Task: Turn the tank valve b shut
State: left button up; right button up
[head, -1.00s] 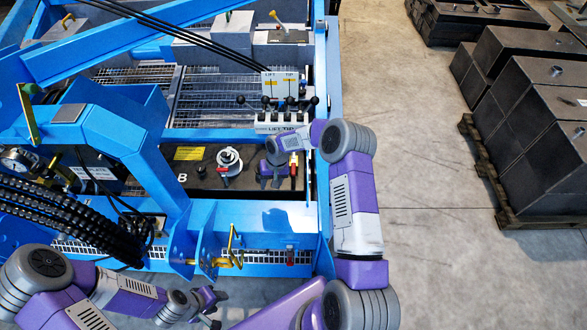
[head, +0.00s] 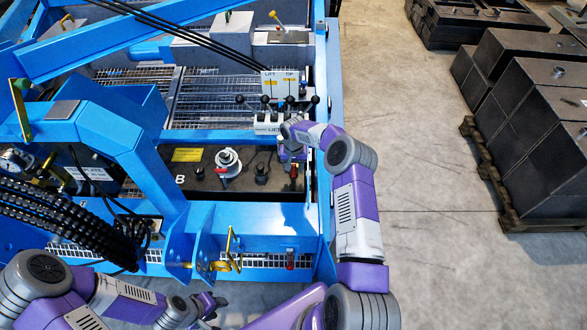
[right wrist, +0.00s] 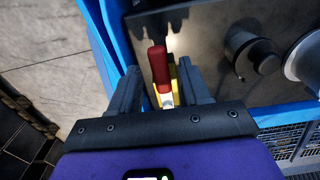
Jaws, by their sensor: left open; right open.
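The dark tank top (head: 205,183) carries a white letter B at its left end. A valve with a red lever handle (right wrist: 158,68) and yellow body (right wrist: 174,84) stands at the tank's right end. In the head view its red part (head: 294,172) shows just below my right gripper (head: 291,154). In the right wrist view my right gripper (right wrist: 157,76) is open, one finger on each side of the red handle, with gaps visible. Whether it touches is hard to tell. My left gripper (head: 210,301) is open and empty, low in the head view, in front of the blue frame.
Black-knobbed control levers (head: 275,103) rise just behind. Blue frame beams (head: 326,130) border the right side. Open floor lies further right.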

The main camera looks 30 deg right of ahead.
grip_shut()
dwell(0.3)
